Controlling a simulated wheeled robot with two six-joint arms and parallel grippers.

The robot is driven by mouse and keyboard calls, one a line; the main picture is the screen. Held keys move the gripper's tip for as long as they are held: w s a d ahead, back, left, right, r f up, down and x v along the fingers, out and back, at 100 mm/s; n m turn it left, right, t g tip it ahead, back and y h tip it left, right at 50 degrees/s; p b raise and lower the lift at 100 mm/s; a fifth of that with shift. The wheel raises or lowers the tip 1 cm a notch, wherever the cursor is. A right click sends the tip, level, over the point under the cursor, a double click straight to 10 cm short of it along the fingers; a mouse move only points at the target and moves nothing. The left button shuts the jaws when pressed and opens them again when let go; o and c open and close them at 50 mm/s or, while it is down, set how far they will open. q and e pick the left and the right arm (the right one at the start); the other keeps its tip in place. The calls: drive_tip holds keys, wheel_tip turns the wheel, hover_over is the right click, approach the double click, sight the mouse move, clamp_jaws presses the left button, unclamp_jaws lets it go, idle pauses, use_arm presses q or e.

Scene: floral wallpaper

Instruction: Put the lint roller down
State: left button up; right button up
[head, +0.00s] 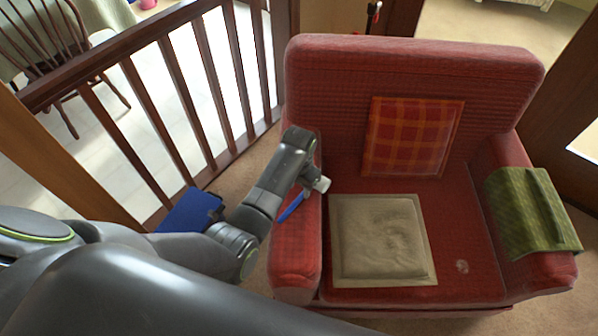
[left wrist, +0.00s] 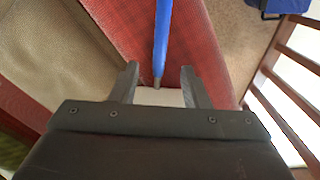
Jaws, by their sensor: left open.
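The lint roller has a blue handle (head: 291,207) and a white roll (head: 319,184). It is at the left armrest (head: 296,245) of a red armchair. My left gripper (head: 309,178) is over that armrest, pointing down, with its fingers mostly hidden in the head view. In the left wrist view my left gripper (left wrist: 158,72) is open. The white roll (left wrist: 160,97) shows between its fingers, and the blue handle (left wrist: 162,40) extends away past the fingertips over red fabric. I cannot tell whether the roller rests fully on the armrest. My right gripper is not in view.
A beige cushion (head: 381,240) lies on the seat, and an orange plaid cushion (head: 411,137) leans on the backrest. A green cloth (head: 532,213) drapes the right armrest. A wooden railing (head: 157,123) and a blue object (head: 190,211) stand left of the chair.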

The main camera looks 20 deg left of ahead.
sight(299, 197)
use_arm(q)
wheel_tip(299, 197, up, 7)
drive_tip(key=shift+r+p, duration=0.15)
drive_tip(key=shift+p, duration=0.2)
idle(0.3)
